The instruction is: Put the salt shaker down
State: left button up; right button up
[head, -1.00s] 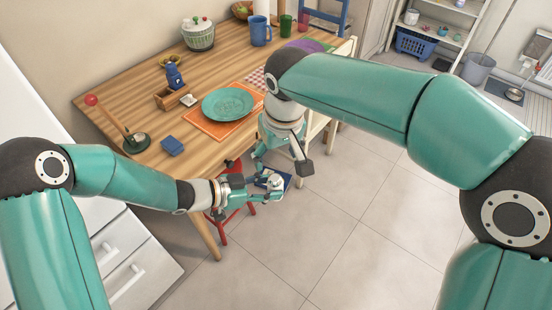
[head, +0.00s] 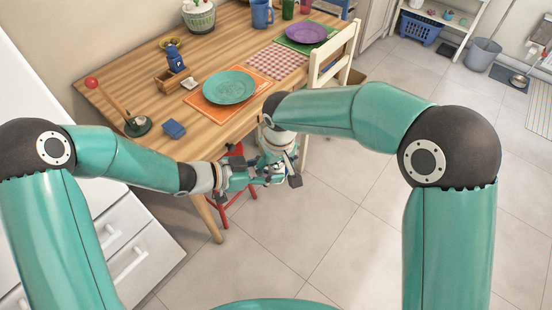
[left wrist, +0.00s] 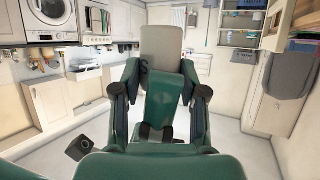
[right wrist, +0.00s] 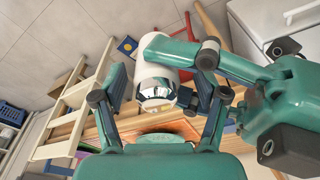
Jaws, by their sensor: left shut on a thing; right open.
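The salt shaker (right wrist: 156,84), a white cylinder with a shiny metal cap, shows in the right wrist view. My left gripper (right wrist: 190,76) comes in from the right there and is shut on it. My right gripper (right wrist: 158,92) is open, with its fingers apart on either side of the shaker; I cannot tell whether they touch it. In the head view both grippers meet in front of the table's (head: 110,75) near edge, where the shaker is mostly hidden.
A teal plate (head: 230,87) lies on an orange mat. A red stool (head: 222,198) and a cream chair (head: 335,62) stand by the table.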

jog(key=shift+f, duration=0.15)
jog(key=shift+c, duration=0.2)
jog(key=c, duration=1.1)
pick_arm(q)
jog(key=o, duration=0.8)
pick_arm(e)
jog(key=shift+a, duration=0.1)
jog(key=shift+c, duration=0.8)
pick_arm(q)
jog(key=o, duration=0.5)
